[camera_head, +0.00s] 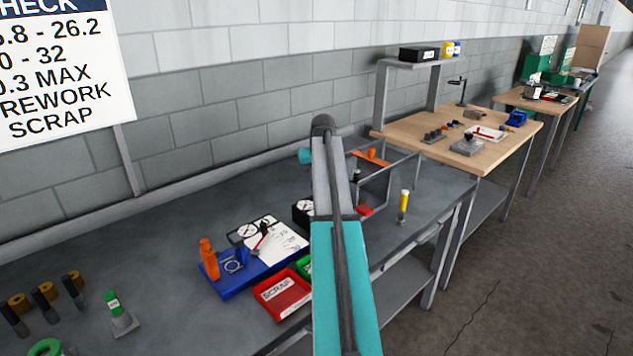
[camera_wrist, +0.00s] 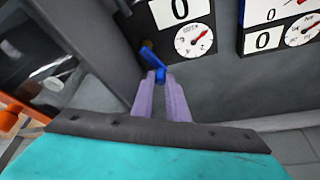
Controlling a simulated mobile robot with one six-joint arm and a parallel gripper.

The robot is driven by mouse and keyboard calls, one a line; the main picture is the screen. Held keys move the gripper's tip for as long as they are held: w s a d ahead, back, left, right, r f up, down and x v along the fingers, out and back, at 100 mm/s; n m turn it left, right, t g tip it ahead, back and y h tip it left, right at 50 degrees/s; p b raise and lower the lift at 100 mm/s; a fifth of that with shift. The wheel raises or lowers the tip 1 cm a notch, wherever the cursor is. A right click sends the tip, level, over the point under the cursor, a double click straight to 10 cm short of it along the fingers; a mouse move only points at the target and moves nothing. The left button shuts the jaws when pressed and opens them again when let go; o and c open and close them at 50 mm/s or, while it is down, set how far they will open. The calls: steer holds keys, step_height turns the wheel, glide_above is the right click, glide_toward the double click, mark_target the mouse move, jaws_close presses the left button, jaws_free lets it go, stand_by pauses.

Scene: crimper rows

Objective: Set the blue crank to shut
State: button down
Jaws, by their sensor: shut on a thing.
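The blue crank (camera_wrist: 152,60) shows in the wrist view, on a grey upright beside a black gauge panel. It slants from upper left down to my gripper (camera_wrist: 161,77). My gripper's purple fingers are closed around its lower end, and the fingertips hide part of it. A small orange-brown piece sits just above the crank. I cannot make out the crank in the head view, where my arm covers the middle of the bench and my gripper cannot be seen.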

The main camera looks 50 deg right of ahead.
steer(key=shift+w+d+m+g+h, duration=0.1)
steer(key=shift+d+m+g+h, duration=0.15)
steer(key=shift+m, duration=0.55)
steer(key=shift+w+d+m+g+h, duration=0.15)
steer(key=shift+d+m, duration=0.15)
steer(key=shift+m, duration=0.5)
steer(key=shift+s, duration=0.1)
steer(key=c, duration=1.7)
jaws_free()
steer(key=shift+c, duration=0.2)
steer(key=shift+s, duration=0.1)
steer(key=p+v, duration=0.4)
steer(key=v, duration=0.4)
steer(key=shift+p, duration=0.3)
steer(key=shift+a, duration=0.1)
